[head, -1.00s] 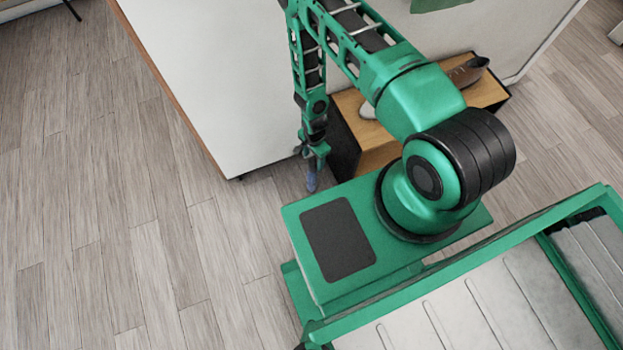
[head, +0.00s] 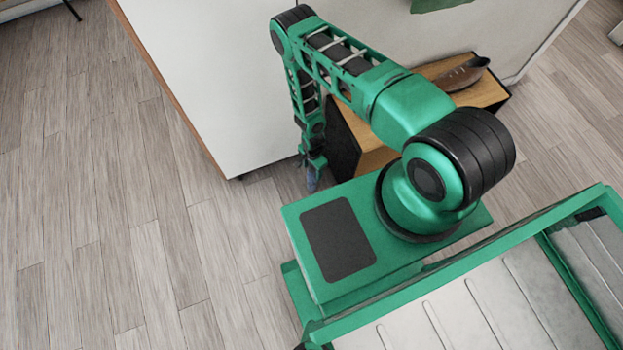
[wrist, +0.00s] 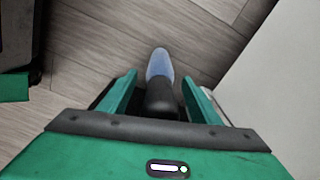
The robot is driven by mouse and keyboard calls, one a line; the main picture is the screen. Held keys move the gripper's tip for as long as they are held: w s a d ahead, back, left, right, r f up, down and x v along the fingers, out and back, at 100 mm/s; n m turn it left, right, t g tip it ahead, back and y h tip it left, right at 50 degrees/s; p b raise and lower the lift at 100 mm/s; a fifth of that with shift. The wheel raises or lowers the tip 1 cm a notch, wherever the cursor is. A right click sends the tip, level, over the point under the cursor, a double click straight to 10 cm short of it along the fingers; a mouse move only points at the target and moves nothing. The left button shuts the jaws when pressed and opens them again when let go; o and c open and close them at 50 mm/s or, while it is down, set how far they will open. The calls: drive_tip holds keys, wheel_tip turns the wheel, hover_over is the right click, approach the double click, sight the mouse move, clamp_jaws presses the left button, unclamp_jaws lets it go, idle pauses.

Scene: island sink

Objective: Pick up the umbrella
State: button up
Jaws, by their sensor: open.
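The umbrella, a small blue object (wrist: 159,64) with a dark end nearer the camera, shows between my gripper's fingers in the wrist view. In the head view only a bit of its blue (head: 312,181) shows below the gripper, near the floor. My gripper (wrist: 160,82) is open, pointing down, with one green finger on each side of the umbrella. Gaps show beside it. My gripper also shows in the head view (head: 313,163), small and partly merged with the arm. I cannot tell whether the umbrella stands or lies.
A white island panel (head: 215,90) stands close to the arm, behind and left. A wooden-topped box (head: 375,158) sits right of the gripper with a brown shoe (head: 462,75) on top. Grey plank floor (head: 110,220) is clear at left.

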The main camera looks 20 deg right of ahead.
clamp_jaws()
drive_tip(key=shift+r, duration=0.1)
idle(0.3)
